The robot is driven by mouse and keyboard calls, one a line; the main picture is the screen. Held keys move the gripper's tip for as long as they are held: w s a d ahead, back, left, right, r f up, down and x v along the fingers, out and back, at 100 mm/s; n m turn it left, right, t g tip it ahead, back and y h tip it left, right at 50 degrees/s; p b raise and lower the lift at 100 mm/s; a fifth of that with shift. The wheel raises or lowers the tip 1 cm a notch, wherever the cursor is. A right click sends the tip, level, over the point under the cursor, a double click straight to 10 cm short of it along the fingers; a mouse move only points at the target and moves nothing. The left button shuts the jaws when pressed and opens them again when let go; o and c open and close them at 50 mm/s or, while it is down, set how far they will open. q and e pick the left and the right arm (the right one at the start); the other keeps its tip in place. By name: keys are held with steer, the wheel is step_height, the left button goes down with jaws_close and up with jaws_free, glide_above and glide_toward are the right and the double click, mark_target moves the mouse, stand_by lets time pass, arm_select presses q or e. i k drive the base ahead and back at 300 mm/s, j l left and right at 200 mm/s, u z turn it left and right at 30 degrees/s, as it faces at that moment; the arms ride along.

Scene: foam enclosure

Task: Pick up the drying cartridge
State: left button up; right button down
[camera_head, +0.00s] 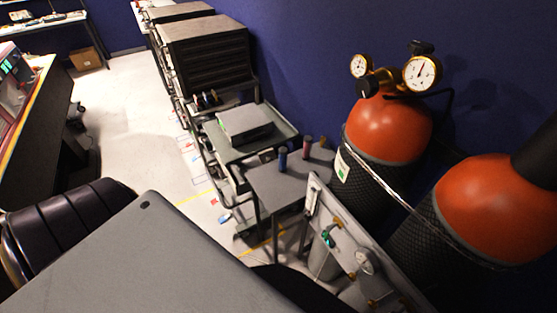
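Several small upright cylinders stand on a grey side table (290,185) near the middle of the camera_head view. One is blue (283,160), one is red (307,147), and a small brownish one (323,143) stands at the right. I cannot tell which of them, if any, is the drying cartridge. Neither of my grippers shows in this view.
Two large orange-topped gas cylinders (390,125) (500,205) stand at the right, with gauges (421,73). A panel with valves (345,240) stands before them. A grey cart (222,150) holds a flat box (244,123). Pale floor (130,130) is open at left.

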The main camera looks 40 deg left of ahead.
mark_target(283, 151)
steer(key=i+j+u, duration=0.25)
steer(key=j+u, duration=0.2)
steer(key=j, duration=0.25)
steer(key=i+j+u, duration=0.25)
steer(key=j, duration=0.05)
